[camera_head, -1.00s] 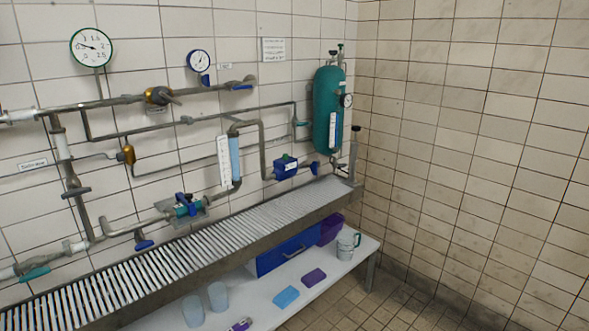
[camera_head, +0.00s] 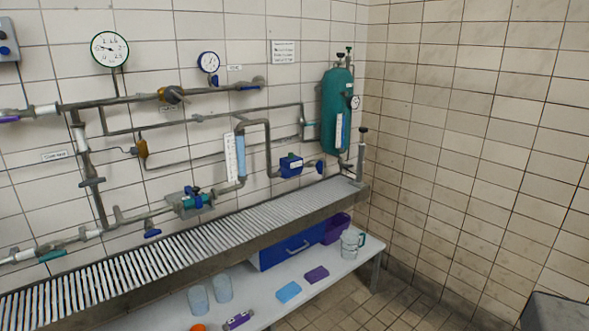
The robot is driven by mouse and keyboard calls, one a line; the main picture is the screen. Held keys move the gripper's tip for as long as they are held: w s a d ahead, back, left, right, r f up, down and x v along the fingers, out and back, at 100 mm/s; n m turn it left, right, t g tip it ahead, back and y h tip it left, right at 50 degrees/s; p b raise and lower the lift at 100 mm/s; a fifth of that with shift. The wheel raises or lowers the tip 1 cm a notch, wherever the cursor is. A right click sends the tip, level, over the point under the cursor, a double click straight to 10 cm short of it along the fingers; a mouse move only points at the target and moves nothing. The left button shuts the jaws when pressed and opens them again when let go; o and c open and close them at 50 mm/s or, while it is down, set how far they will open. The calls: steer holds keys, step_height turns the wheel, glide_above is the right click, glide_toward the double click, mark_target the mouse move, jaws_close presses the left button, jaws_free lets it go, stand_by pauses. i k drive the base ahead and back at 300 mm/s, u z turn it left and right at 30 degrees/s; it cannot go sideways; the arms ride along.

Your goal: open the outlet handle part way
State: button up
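Several valve handles sit on the wall pipes, and the labels are too small to read, so I cannot tell which is the outlet handle. A blue handle (camera_head: 152,234) and a teal handle (camera_head: 52,256) are on the lower pipe at the left. Another blue handle (camera_head: 320,167) stands right of the blue pump-like box (camera_head: 291,166). A small blue handle (camera_head: 249,88) is on the upper pipe, and a purple handle (camera_head: 9,119) is at the left edge. My gripper is not in view.
A slatted grey bench (camera_head: 150,264) runs below the pipes. A white shelf (camera_head: 340,268) under it holds cups, a jug (camera_head: 351,242) and a blue crate (camera_head: 285,251). A green tank (camera_head: 336,110) hangs near the corner. Tiled floor is clear at lower right, beside a dark grey shape (camera_head: 553,312).

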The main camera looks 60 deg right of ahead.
mark_target(319, 164)
steer(key=z, duration=0.2)
steer(key=k, duration=0.2)
steer(key=u, duration=1.5)
steer(key=k, duration=0.55)
steer(key=z, duration=1.1)
steer(key=k, duration=0.95)
steer(key=z, duration=1.1)
steer(key=i, duration=1)
steer(key=z, duration=0.2)
